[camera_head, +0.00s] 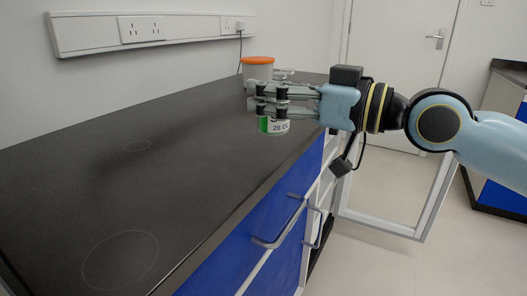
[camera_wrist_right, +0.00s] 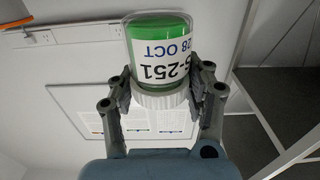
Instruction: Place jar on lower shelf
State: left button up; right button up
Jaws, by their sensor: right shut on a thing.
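My right gripper (camera_head: 266,98) is shut on a jar (camera_head: 275,125) with a white and green label, near the right edge of the dark counter. In the right wrist view the jar (camera_wrist_right: 160,55) appears upside down, with green and "28 OCT" showing. The fingers of the gripper (camera_wrist_right: 163,100) hold it on both sides at its white ribbed cap (camera_wrist_right: 160,98). The head view cannot show whether the jar's base touches the counter. The lower shelf is not clearly identifiable. My left gripper is not in view.
A socket rail (camera_head: 100,35) runs along the wall.

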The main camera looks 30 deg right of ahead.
aim_at(264, 122)
jog(key=shift+w+a+f+b, duration=0.4)
jog(key=shift+w+f, duration=0.1)
jog(key=shift+w, duration=0.15)
notch_tip(264, 122, down, 4)
jog(key=shift+r+b, duration=0.2)
jog(key=shift+b, duration=0.9)
jog(key=shift+f, duration=0.15)
jog(key=shift+f, duration=0.1)
jog(key=o, duration=1.2)
jog(key=shift+o, duration=0.2)
